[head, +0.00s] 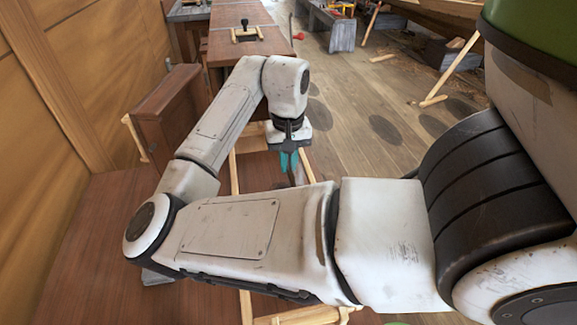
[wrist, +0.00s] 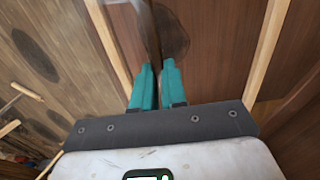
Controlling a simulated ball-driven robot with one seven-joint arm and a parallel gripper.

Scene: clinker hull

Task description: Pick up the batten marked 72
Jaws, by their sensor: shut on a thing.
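My gripper (head: 289,162) has teal fingers and hangs over a light wooden frame in the head view. In the wrist view, my gripper (wrist: 157,75) is shut on a thin, dark brown batten (wrist: 151,32) that runs away from between the fingertips. A little of it seems to show below the fingers in the head view, largely hidden by my arm. No number can be read on it, so I cannot tell whether it is marked 72.
Light wooden rails (wrist: 109,45) (wrist: 266,45) flank the fingers on both sides. A reddish-brown bench (head: 236,42) with a small clamp-like tool (head: 246,31) stands beyond. A brown box-like piece (head: 168,112) is at the left.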

